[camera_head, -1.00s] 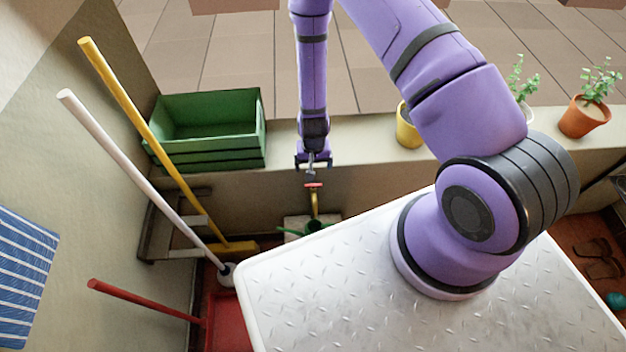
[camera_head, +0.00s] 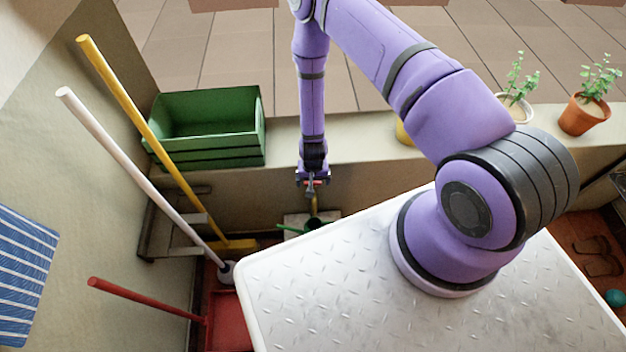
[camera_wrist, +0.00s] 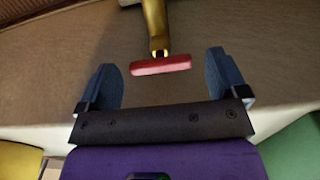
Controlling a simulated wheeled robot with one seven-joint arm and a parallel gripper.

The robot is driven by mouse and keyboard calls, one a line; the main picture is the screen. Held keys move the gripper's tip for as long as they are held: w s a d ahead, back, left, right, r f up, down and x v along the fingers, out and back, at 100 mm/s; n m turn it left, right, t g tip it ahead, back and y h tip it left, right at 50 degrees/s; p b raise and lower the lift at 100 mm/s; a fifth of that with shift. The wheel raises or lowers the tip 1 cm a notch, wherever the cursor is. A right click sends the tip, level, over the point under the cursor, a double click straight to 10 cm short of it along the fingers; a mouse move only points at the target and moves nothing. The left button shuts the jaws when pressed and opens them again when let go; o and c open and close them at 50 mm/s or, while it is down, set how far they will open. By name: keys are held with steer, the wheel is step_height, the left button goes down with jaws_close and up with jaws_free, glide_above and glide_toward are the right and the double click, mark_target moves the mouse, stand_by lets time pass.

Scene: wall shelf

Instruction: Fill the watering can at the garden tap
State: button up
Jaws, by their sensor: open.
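The brass garden tap (camera_wrist: 155,25) with its red bar handle (camera_wrist: 160,65) shows in the wrist view, just beyond my gripper (camera_wrist: 164,80). The two blue fingers are spread to either side of the handle's line, with nothing between their pads. In the head view my gripper (camera_head: 312,187) is low in front of the wall, and only a bit of the red handle shows behind it. Below it is a green watering can (camera_head: 312,223), partly seen, on a pale block (camera_head: 297,217). The can's inside is too small to make out.
A green crate (camera_head: 210,155) and potted plants (camera_head: 580,117) stand on the ledge. A yellow pole (camera_head: 150,140) and a white pole (camera_head: 140,175) lean at the left, by a red dustpan (camera_head: 228,325). Sandals (camera_head: 600,262) lie on the floor at the right.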

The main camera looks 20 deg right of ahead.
steer(key=c, duration=0.9)
steer(key=shift+n, duration=2.5)
steer(key=shift+c, duration=0.2)
steer(key=o, duration=0.9)
steer(key=shift+o, duration=0.2)
step_height(320, 180, up, 11)
steer(key=shift+f, duration=0.1)
